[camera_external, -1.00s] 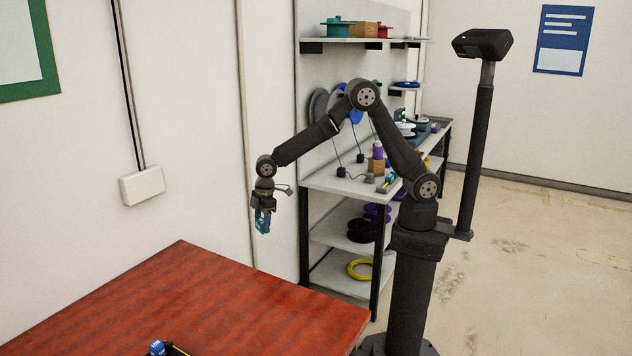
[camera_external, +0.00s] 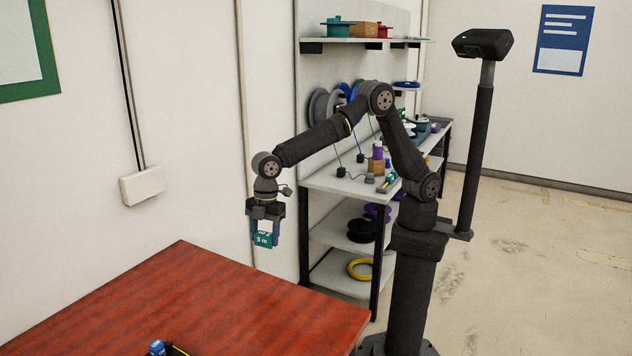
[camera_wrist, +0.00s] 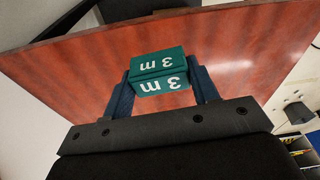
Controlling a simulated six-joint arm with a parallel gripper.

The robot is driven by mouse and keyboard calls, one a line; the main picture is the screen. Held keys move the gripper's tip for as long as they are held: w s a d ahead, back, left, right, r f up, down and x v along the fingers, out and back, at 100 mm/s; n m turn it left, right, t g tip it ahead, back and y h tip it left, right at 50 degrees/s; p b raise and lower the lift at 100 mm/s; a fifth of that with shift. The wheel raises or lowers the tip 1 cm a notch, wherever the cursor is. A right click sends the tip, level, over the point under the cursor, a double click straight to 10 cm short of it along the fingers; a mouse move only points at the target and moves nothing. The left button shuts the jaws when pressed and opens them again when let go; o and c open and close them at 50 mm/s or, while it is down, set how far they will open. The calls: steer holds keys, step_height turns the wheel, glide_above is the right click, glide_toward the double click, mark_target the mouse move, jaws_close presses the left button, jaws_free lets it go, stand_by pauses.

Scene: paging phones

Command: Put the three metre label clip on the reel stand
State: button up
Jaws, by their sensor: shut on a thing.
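My gripper (camera_external: 264,240) is shut on a teal clip (camera_external: 263,240) marked "3 m" in white. In the wrist view the clip (camera_wrist: 158,72) sits between the two blue fingers of my gripper (camera_wrist: 160,80), its "3 m" lettering upside down on two faces. The gripper points down and holds the clip in the air, at the far side of the red-brown table. At the bottom edge of the external view, a small blue thing (camera_external: 157,347) stands on a dark piece on the table, mostly cut off. I cannot tell whether that is the reel stand.
The red-brown table (camera_external: 220,300) is bare over most of its top. Behind my arm stands a shelf bench (camera_external: 335,183) with spools, cables and small boxes. A yellow ring (camera_external: 360,270) lies on its lowest shelf. A white wall box (camera_external: 142,185) hangs at left.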

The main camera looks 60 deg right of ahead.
glide_above(267, 300)
step_height(267, 300, down, 7)
steer(key=shift+s+d+f, duration=0.15)
steer(key=shift+f, duration=0.05)
step_height(267, 300, down, 2)
steer(key=shift+d+f, duration=0.15)
steer(key=shift+f, duration=0.45)
steer(key=shift+f, duration=0.2)
steer(key=o, duration=1)
steer(key=shift+c, duration=0.2)
